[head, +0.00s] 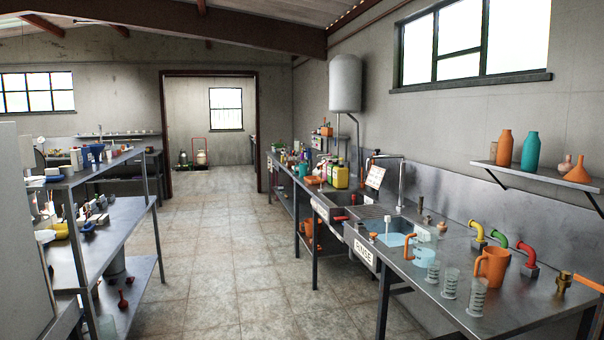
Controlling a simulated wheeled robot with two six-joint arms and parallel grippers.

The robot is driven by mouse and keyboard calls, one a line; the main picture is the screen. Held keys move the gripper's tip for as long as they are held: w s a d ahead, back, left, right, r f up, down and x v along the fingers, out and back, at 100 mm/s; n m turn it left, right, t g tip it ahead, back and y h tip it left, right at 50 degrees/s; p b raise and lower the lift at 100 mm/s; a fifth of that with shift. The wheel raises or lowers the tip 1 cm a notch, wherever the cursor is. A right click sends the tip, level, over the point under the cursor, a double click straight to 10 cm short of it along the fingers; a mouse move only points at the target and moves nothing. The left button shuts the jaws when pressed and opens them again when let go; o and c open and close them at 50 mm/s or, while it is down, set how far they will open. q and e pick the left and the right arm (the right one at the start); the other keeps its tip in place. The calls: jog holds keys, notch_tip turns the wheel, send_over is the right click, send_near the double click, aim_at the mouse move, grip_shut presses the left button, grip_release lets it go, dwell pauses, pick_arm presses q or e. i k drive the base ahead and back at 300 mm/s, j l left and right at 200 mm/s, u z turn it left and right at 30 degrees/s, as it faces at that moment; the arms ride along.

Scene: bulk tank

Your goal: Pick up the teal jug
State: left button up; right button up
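A pale teal, see-through vessel (425,258) stands on the right-hand steel counter near the sink's front edge. An orange curved piece, perhaps its handle, shows at its left side. A solid teal bottle-shaped vessel (530,151) stands upright on the wall shelf at the right, with no handle visible. A small teal item (303,170) stands far back on the counter, too small to make out. I cannot tell for sure which of these is the teal jug. Neither of my grippers is in view.
An orange jug (494,267) and several clear measuring cylinders (449,283) stand on the right counter (535,302). Coloured pipe elbows (498,243) line its back. A loaded shelf unit (121,215) stands at the left. The tiled floor (230,262) between is clear.

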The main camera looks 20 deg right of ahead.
aim_at(303, 167)
jog(key=i+z, duration=0.25)
jog(key=i, duration=2.75)
jog(key=i+z, duration=0.2)
jog(key=i, duration=0.8)
jog(key=i+j+z, duration=0.2)
jog(key=i, duration=0.85)
